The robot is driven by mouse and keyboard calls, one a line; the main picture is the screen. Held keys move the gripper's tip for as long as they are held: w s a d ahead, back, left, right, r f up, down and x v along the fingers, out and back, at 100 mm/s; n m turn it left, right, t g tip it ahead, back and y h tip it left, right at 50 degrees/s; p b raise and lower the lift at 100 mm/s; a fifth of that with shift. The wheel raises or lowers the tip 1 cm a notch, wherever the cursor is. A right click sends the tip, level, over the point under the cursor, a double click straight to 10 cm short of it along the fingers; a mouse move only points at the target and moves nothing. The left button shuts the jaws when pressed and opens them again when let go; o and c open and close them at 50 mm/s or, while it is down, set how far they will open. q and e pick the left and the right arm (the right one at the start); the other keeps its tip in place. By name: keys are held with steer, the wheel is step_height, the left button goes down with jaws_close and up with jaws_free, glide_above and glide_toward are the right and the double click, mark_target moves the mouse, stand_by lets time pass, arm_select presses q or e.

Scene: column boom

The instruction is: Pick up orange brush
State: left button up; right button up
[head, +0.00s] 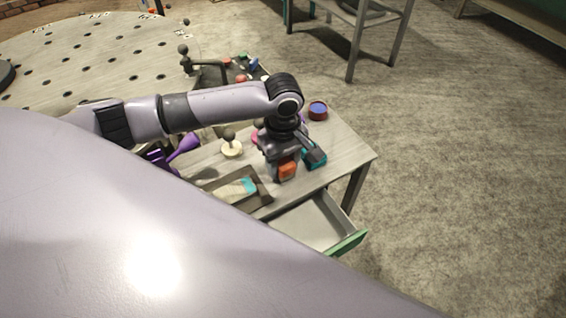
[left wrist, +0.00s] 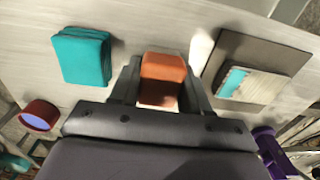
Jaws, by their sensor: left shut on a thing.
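The orange brush (head: 287,171) shows as an orange block below my left gripper (head: 284,165) in the head view. In the left wrist view the orange brush (left wrist: 162,80) sits between the two dark fingers of my left gripper (left wrist: 160,95), which are shut on it. The gripper points down at the table (head: 346,152). I cannot tell whether the brush touches the tabletop. The brush's far side is hidden. My right gripper is not in view.
A teal block (left wrist: 82,57) lies beside the gripper. A red-rimmed round container (head: 318,110) stands near the table's back edge. A brown tray (head: 258,197) holds a white and teal item (head: 236,190). A drawer with a green front (head: 346,243) is open.

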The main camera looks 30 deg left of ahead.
mark_target(283, 160)
arm_select(q)
step_height(283, 160, up, 20)
steer(key=p, duration=0.2)
steer(key=shift+p, duration=0.35)
steer(key=o, duration=0.3)
steer(key=shift+c, duration=0.9)
steer(key=shift+f, duration=0.1)
